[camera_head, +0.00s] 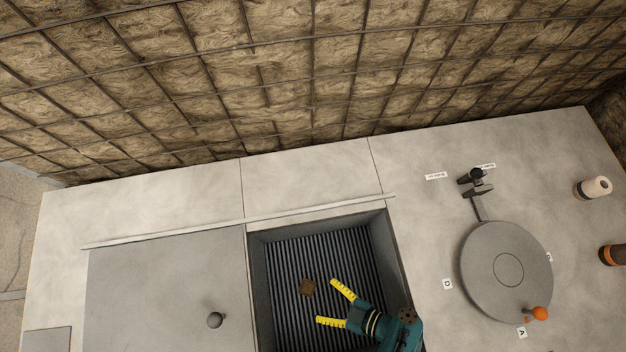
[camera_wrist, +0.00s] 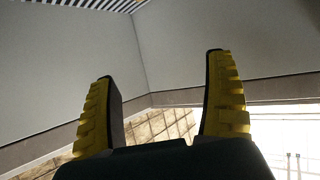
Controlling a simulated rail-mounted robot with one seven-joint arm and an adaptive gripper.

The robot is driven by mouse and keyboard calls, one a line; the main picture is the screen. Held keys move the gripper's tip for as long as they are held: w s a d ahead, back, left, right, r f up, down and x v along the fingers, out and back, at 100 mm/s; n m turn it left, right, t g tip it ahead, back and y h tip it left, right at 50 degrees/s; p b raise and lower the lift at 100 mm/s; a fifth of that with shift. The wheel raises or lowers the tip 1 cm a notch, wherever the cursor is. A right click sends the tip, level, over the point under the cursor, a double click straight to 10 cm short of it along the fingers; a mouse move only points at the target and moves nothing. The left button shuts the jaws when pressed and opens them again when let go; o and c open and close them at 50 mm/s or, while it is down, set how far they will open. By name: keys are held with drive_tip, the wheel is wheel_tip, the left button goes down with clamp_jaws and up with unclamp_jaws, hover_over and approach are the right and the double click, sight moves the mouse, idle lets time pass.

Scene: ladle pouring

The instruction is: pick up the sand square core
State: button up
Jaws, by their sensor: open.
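The sand square core (camera_head: 307,287) is a small brown block. It lies on the dark ribbed floor of the sunken bin (camera_head: 383,245) in the head view. My gripper (camera_head: 331,302) is open, with its yellow fingers spread and pointing left toward the core. The core is just left of the fingertips, and I see no contact. In the wrist view my two yellow fingers (camera_wrist: 161,98) stand apart with nothing between them.
A flat lid with a round knob (camera_head: 215,320) lies left of the bin. A round turntable (camera_head: 506,270) with an orange knob (camera_head: 540,313) is on the right. A black clamp (camera_head: 475,180) and two cylinders (camera_head: 594,188) stand farther off. The bin walls surround my gripper.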

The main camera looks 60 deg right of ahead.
drive_tip(key=b, duration=0.6)
approach(309, 289)
drive_tip(key=x, duration=0.3)
drive_tip(key=shift+f, duration=0.3)
drive_tip(key=shift+w+r+p, duration=0.15)
drive_tip(key=shift+w+p, duration=0.1)
drive_tip(key=shift+p, duration=0.1)
drive_tip(key=shift+w, duration=0.25)
drive_tip(key=shift+p+x, duration=0.3)
drive_tip(key=shift+x, duration=3)
drive_tip(key=shift+s, duration=0.1)
drive_tip(key=c, duration=1.4)
